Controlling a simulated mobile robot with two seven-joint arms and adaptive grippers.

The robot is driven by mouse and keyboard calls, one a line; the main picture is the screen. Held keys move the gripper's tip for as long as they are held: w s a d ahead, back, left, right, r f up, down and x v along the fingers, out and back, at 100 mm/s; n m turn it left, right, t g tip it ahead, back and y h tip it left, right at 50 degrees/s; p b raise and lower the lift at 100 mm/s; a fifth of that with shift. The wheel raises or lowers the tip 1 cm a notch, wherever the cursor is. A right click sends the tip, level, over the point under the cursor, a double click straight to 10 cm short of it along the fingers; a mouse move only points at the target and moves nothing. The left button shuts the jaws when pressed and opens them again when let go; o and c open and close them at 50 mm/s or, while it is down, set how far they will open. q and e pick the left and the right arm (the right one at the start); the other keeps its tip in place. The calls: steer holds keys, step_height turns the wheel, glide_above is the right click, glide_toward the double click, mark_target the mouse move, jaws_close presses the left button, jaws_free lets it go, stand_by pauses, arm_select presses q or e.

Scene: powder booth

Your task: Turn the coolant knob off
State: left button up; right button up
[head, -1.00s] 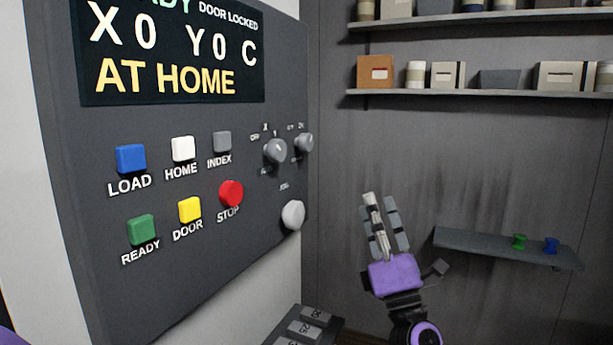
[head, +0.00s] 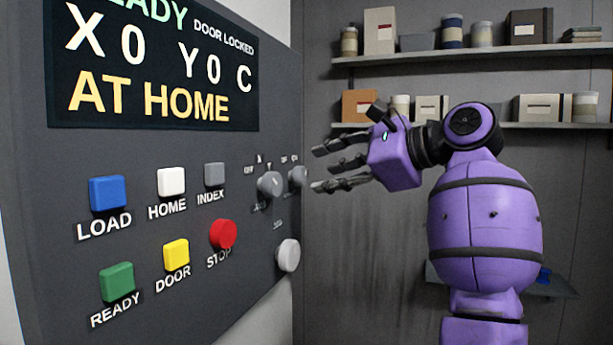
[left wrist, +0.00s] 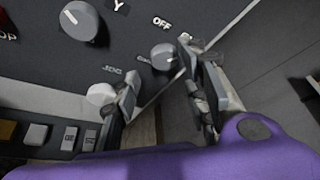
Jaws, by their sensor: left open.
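The coolant knob (head: 298,177) is a small grey round knob at the right edge of the dark control panel, under small OFF and ON lettering. In the left wrist view the grey knob (left wrist: 165,57) shows beyond and between my fingers, below the word OFF. Its setting is too small to tell. My left gripper (head: 320,168), purple with grey fingers, is open and empty just right of the knob, fingers pointing at the panel. In the left wrist view the open fingers (left wrist: 158,72) spread to both sides. I see no clear contact. My right gripper is not in view.
A larger grey knob (head: 270,185) sits close left of the coolant knob, with a pale round jog knob (head: 288,255) below. The red STOP button (head: 223,234) and several coloured buttons lie further left. Shelves (head: 470,52) line the back wall.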

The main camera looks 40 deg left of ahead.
mark_target(304, 180)
arm_select(q)
steer(key=p+x, duration=0.1)
steer(key=x, duration=0.4)
steer(key=shift+a, duration=0.2)
steer(key=c, duration=0.8)
steer(key=shift+f, duration=0.2)
steer(key=shift+c, duration=1.1)
